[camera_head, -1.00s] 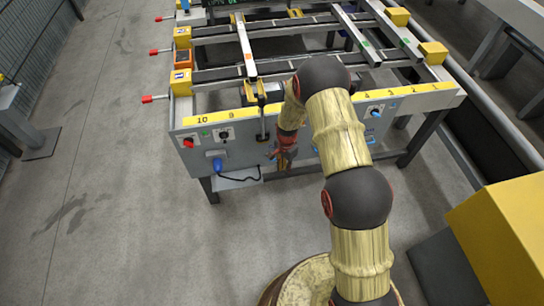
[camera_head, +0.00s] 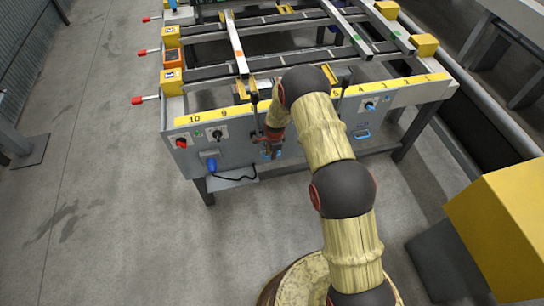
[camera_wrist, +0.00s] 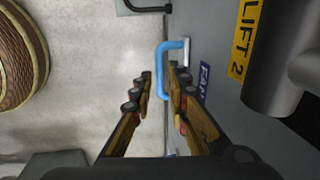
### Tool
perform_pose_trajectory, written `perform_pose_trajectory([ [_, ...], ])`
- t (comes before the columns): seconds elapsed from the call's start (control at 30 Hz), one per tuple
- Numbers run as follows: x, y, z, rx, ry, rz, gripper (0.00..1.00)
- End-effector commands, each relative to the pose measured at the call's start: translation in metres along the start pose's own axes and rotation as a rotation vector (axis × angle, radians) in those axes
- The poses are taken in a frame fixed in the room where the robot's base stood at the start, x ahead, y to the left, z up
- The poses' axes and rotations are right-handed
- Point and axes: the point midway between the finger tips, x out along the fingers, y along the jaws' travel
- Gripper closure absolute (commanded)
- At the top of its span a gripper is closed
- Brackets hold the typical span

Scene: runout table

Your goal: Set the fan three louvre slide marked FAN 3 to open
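A blue U-shaped handle (camera_wrist: 163,62) stands out from the grey panel in the wrist view. A blue label (camera_wrist: 204,80) beside it reads "FAN"; its number is hidden behind my finger, so I cannot tell which fan it marks. My gripper (camera_wrist: 158,78) is open. Its two fingers lie on either side of the handle's lower part in the picture; I see no clear contact. In the head view my gripper (camera_head: 268,139) is at the front panel (camera_head: 235,152), beside a dark lever, and largely covers what is behind it. The slide's position cannot be read.
A yellow "LIFT 2" label (camera_wrist: 245,38) and a dark cylinder (camera_wrist: 285,55) are close right of the handle. The head view shows another blue handle (camera_head: 361,134), a red knob (camera_head: 181,143) and a blue plug (camera_head: 212,164) with a cable. The floor in front is clear.

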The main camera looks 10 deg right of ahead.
Motion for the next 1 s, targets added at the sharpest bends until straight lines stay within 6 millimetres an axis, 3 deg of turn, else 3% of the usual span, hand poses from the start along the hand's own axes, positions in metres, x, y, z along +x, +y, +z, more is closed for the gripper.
perform_pose_trajectory([
  [0.13,0.0135,-0.0002,0.0,-0.001,0.0,-0.001,0.84],
  [0.47,0.0156,-0.0004,0.0,-0.001,0.0,-0.001,0.84],
  [0.77,0.0156,-0.0002,0.0,-0.001,0.0,0.0,1.0],
  [1.0,0.0156,-0.0002,0.0,-0.001,0.0,0.0,1.0],
])
